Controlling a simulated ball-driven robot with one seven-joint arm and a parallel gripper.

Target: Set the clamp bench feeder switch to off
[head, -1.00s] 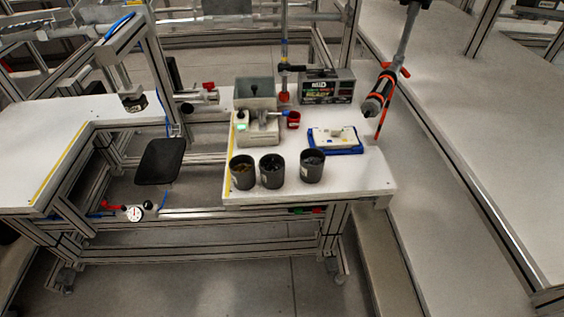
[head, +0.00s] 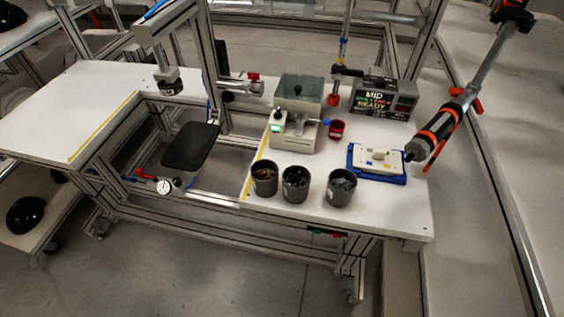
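The clamp bench feeder appears to be the grey box with an open hopper (head: 299,91) on the white bench. A small green-lit patch, likely its switch (head: 275,128), shows on the left of its front. The lever position is too small to tell. A blue-tipped part sticks out on the feeder's right side. My gripper is not in view.
Three dark cups (head: 295,184) stand at the bench's front edge. A red cup (head: 337,130), a blue tray (head: 377,163) and a display box reading READY (head: 384,97) are to the right. Grey floor lies clear in front.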

